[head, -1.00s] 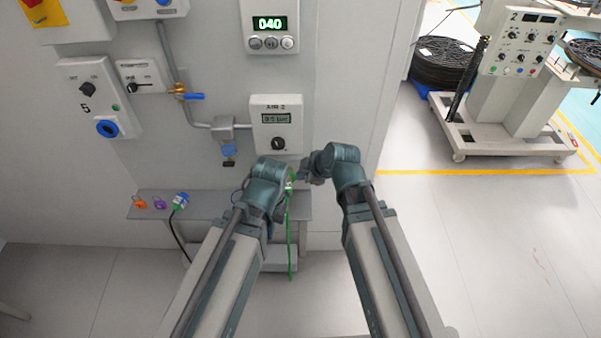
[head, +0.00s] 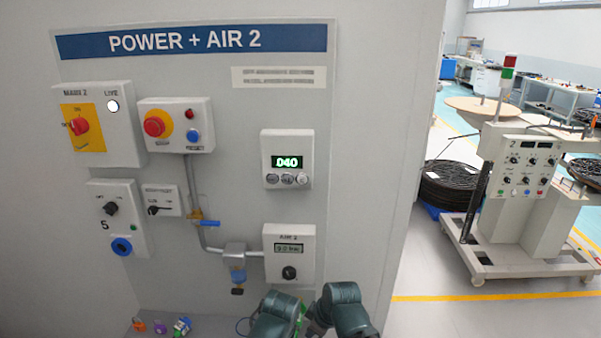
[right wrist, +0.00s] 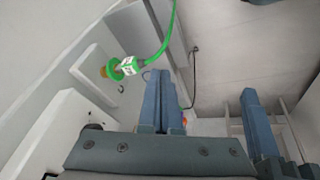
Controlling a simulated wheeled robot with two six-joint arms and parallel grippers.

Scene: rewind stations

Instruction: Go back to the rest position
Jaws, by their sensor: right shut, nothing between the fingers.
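My right gripper (right wrist: 161,82) shows in the right wrist view with its two blue fingers together and nothing between them. In the head view my right arm's wrist (head: 347,310) is at the bottom edge, below the AIR 2 box. My left arm's wrist (head: 275,322) is close beside it on the left; its fingers are hidden there. Another blue finger (right wrist: 257,122), apparently of my left gripper, stands at the right in the right wrist view. A green-ringed connector (right wrist: 126,67) with a green hose sits at the wall fitting, apart from my right fingers.
The wall panel carries the AIR 2 box (head: 289,254), a counter display (head: 287,160) and switch boxes. Small coloured plugs (head: 160,327) lie on the shelf at lower left. A wheeled machine (head: 520,200) stands at right by a cable coil (head: 452,184). Grey floor there is open.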

